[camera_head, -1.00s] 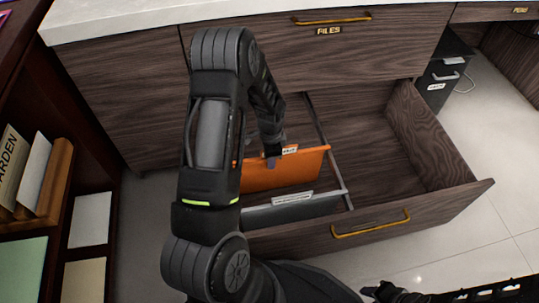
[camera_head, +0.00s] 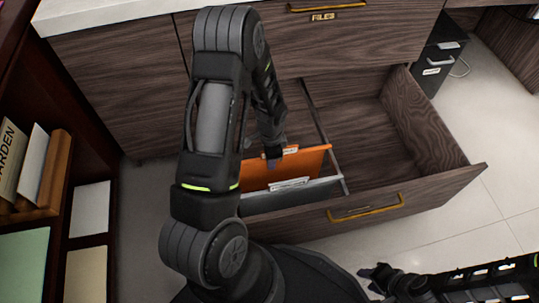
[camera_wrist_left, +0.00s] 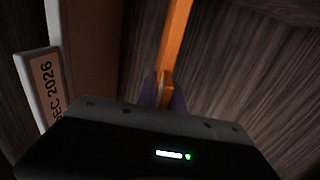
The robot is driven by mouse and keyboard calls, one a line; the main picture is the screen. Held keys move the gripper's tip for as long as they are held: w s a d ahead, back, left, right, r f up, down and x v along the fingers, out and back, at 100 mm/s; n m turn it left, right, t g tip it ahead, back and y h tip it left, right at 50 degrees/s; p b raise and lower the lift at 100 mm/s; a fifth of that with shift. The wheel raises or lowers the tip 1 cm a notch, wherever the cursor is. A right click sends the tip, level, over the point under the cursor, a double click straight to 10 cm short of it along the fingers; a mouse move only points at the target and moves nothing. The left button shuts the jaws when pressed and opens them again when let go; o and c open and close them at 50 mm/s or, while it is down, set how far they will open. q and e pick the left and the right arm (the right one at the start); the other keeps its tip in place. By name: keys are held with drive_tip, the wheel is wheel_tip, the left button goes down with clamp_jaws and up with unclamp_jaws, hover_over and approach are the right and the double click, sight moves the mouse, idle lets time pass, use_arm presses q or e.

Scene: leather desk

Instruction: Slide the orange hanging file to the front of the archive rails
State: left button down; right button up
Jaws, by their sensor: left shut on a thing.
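The orange hanging file (camera_head: 308,163) hangs across the archive rails (camera_head: 322,130) in the open drawer. A grey hanging file (camera_head: 315,190) with a white label tab hangs just in front of it, close to the drawer front. My left gripper (camera_head: 272,163) reaches down from above and is shut on the top edge of the orange file. In the left wrist view, the fingertips (camera_wrist_left: 165,92) pinch the orange edge (camera_wrist_left: 177,35).
The drawer front (camera_head: 410,196) has a gold handle. The drawer's right part is empty. A closed drawer labelled FILES (camera_head: 340,45) is above. A bookshelf (camera_head: 58,170) stands at the left, and a black file box (camera_head: 432,65) is at the back right.

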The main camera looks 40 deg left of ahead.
use_arm(q)
drive_tip(key=shift+s+d+p, duration=0.25)
drive_tip(key=shift+s+d, duration=0.65)
drive_tip(key=shift+d, duration=0.15)
drive_tip(key=shift+s+d+p, duration=0.2)
drive_tip(key=shift+s+d, duration=0.65)
drive_tip(key=shift+d, duration=0.2)
drive_tip(key=c, duration=1.4)
unclamp_jaws()
drive_tip(key=shift+o, duration=0.2)
drive_tip(key=shift+r, duration=0.1)
wheel_tip(320, 180, up, 8)
drive_tip(key=p, duration=0.3)
drive_tip(key=shift+f, duration=0.2)
drive_tip(key=shift+r, duration=0.1)
